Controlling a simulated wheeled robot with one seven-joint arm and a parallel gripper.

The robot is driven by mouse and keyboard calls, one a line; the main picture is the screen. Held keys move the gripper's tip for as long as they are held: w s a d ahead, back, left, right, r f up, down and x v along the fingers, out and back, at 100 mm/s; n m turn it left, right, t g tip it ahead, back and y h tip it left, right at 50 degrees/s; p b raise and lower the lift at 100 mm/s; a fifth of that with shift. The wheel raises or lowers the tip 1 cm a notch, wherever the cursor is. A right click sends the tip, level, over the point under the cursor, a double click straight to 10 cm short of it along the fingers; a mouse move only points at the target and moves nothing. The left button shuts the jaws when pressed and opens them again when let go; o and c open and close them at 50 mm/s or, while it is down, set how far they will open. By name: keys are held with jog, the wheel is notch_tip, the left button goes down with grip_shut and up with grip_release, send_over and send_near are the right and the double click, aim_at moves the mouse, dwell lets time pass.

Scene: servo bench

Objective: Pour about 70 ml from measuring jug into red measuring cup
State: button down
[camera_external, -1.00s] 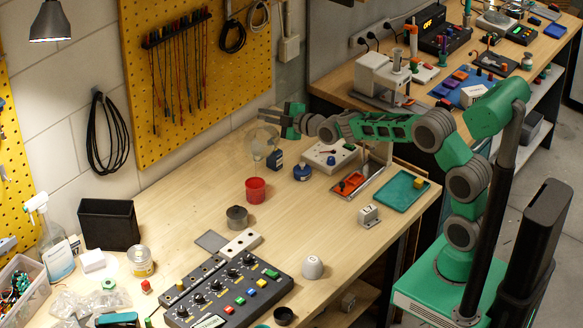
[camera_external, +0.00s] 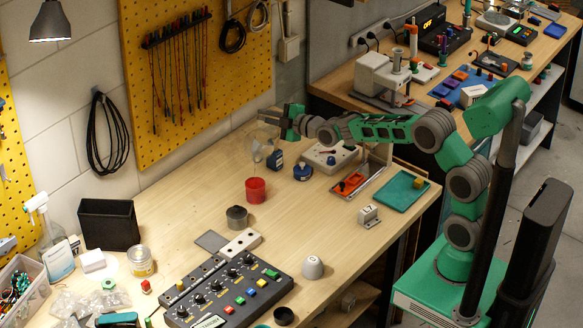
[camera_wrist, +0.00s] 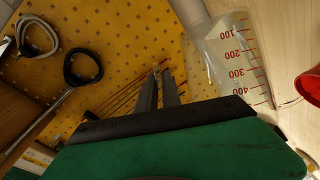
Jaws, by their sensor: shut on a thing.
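The clear measuring jug (camera_external: 264,136) hangs in the air above the bench, tilted, with its lower end above the red measuring cup (camera_external: 256,190). In the wrist view the jug (camera_wrist: 228,52) shows red marks from 100 to 400. My gripper (camera_external: 276,117) is shut on the jug at its upper side; the exact grip is hard to see. My gripper's fingers (camera_wrist: 160,82) are close together in the wrist view. The red cup stands upright on the bench and shows partly at the wrist view's right edge (camera_wrist: 309,86). A faint streak lies between jug and cup; the liquid level is unclear.
A dark blue bottle (camera_external: 275,160) and a small blue jar (camera_external: 302,172) stand right of the cup. A dark grey cylinder (camera_external: 237,218) stands in front of it. The yellow pegboard (camera_external: 235,70) is behind. Bare bench lies left of the cup.

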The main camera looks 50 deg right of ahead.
aim_at(264, 137)
jog(key=shift+s+a+r, duration=0.1)
jog(key=shift+a, duration=0.15)
dwell(0.8)
jog(key=d+f+m+b, duration=0.1)
jog(key=f, duration=0.1)
jog(key=w+d+f+m+g+b, duration=0.1)
jog(key=d+b, duration=0.1)
jog(key=shift+w+d+f+m+y, duration=0.1)
jog(key=shift+w+f+m+y, duration=0.1)
jog(key=shift+f+m+y, duration=0.15)
jog(key=shift+w+d+m+g+y+p, duration=0.6)
jog(key=shift+d+m, duration=0.15)
jog(key=shift+m, duration=0.3)
dwell(0.4)
